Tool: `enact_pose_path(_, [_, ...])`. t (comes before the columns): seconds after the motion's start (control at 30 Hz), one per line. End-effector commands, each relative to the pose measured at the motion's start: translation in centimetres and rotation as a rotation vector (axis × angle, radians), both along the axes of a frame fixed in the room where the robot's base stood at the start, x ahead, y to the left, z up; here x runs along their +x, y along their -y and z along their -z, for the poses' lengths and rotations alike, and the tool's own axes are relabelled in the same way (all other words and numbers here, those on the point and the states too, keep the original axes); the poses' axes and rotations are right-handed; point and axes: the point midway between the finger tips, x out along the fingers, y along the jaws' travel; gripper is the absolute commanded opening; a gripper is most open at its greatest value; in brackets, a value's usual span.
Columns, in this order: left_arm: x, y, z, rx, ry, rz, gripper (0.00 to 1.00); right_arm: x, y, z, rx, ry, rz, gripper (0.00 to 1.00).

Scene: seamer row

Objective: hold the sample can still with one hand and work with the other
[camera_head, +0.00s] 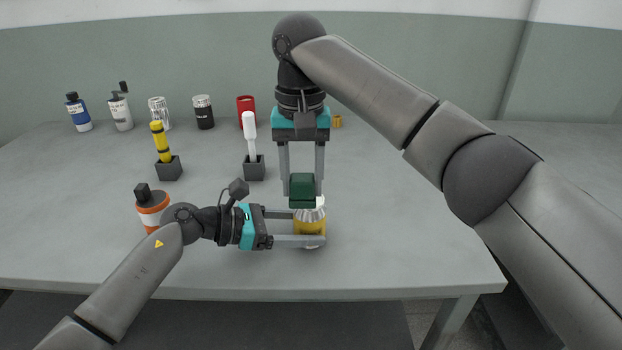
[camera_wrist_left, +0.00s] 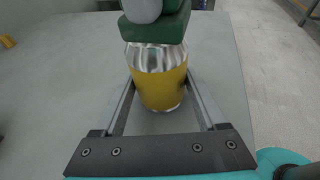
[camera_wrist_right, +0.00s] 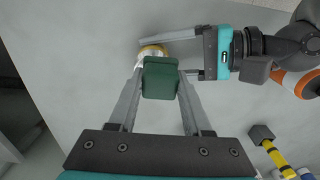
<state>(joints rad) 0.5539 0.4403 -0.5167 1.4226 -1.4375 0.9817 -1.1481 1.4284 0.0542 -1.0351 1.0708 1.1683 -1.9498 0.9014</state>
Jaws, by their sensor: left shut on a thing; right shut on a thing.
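The sample can (camera_head: 310,227), silver with a yellow band, stands upright near the table's front. My left gripper (camera_head: 318,228) is shut around its side, one finger on each side, as the left wrist view (camera_wrist_left: 160,85) shows. My right gripper (camera_head: 302,186) points down from above and is shut on a dark green block-shaped tool (camera_head: 302,188). The green tool is right at the can's top and hides part of its rim in the right wrist view (camera_wrist_right: 160,78). I cannot tell whether the tool touches the can.
An orange-and-white bottle (camera_head: 152,205) stands close behind my left arm. Yellow (camera_head: 161,140) and white (camera_head: 249,128) tools stand in dark holders (camera_head: 168,169). The table's right side is clear.

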Motion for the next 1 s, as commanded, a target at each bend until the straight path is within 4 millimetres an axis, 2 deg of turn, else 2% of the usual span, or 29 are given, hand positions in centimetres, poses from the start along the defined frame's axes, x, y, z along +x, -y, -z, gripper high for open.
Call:
enact_pose_path(0.5, [0.0,0.0,0.0,0.000,0.001,0.001,0.43,1.7,-0.5,-0.1,0.001,-0.001,0.000,0.05])
enact_pose_path(1.0, [0.0,0.0,0.0,0.000,0.000,0.000,0.43,1.9,1.9,0.1,0.000,-0.002,0.001,0.05])
